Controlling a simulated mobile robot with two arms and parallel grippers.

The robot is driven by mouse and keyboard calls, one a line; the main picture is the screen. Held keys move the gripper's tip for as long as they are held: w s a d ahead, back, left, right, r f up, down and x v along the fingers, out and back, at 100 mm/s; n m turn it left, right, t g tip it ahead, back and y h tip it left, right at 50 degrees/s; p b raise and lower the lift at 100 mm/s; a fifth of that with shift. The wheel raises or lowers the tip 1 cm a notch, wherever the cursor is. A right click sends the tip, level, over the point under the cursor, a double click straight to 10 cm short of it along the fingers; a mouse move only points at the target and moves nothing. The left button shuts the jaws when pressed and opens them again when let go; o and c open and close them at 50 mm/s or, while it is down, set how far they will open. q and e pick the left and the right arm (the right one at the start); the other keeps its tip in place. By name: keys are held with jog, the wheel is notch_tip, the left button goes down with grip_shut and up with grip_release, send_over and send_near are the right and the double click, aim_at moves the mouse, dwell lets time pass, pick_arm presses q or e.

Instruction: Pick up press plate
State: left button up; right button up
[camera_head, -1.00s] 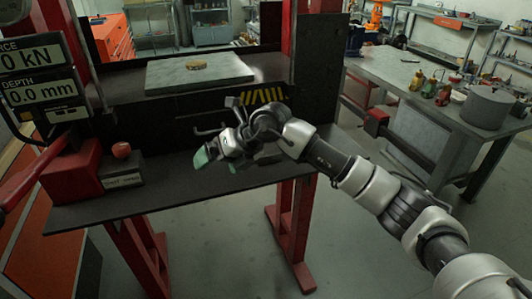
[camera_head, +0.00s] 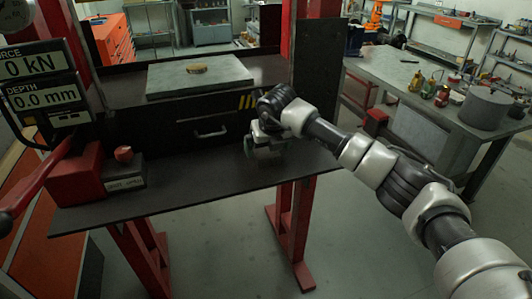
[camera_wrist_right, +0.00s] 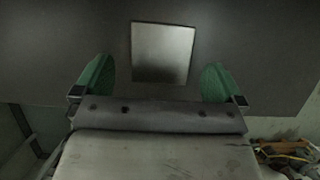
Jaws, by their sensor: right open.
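The press plate (camera_wrist_right: 163,52) is a small, square, flat piece of grey metal. In the right wrist view it lies flat on the dark work surface, between and just beyond my fingertips. My right gripper (camera_head: 265,152) is over the front right part of the dark bench in the head view, pointing down, and largely hides the plate there. In the right wrist view its two green-padded fingers (camera_wrist_right: 157,78) are spread wide with nothing between them. The fingers do not appear to touch the plate. My left gripper is not in view.
The dark bench (camera_head: 190,178) has free room left of my right gripper. A red box (camera_head: 76,176) with a labelled block (camera_head: 124,174) stands at its left. Red press columns flank the bench.

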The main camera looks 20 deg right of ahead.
aim_at(266, 151)
jog(key=x, duration=0.3)
jog(key=shift+w+d+f, duration=0.1)
jog(key=shift+c, duration=0.3)
jog(key=c, duration=1.7)
jog(key=shift+o, duration=0.2)
jog(key=shift+w, duration=0.1)
